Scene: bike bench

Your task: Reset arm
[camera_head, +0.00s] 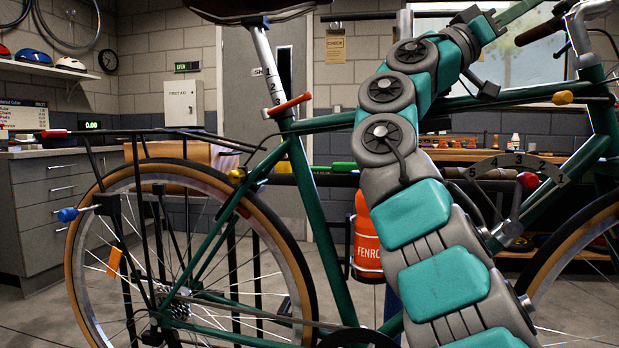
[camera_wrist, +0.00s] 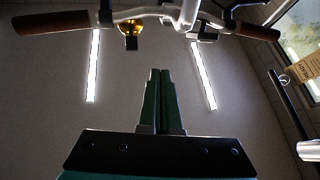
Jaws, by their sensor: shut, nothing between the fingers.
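My teal and grey arm (camera_head: 418,210) rises from the lower right in front of a green bicycle (camera_head: 330,120) and bends towards the top right. My gripper (camera_wrist: 159,72) shows in the wrist view with its two fingers together and nothing between them. I cannot tell how far apart the fingers and handlebar are.
The bicycle's rear wheel (camera_head: 190,270) and saddle (camera_head: 250,8) stand close on the left. The handlebar carries brown grips (camera_wrist: 50,23) and a yellow bell (camera_wrist: 130,27). A red-orange bottle (camera_head: 366,235) is behind the arm. Grey drawers (camera_head: 65,200) stand far left.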

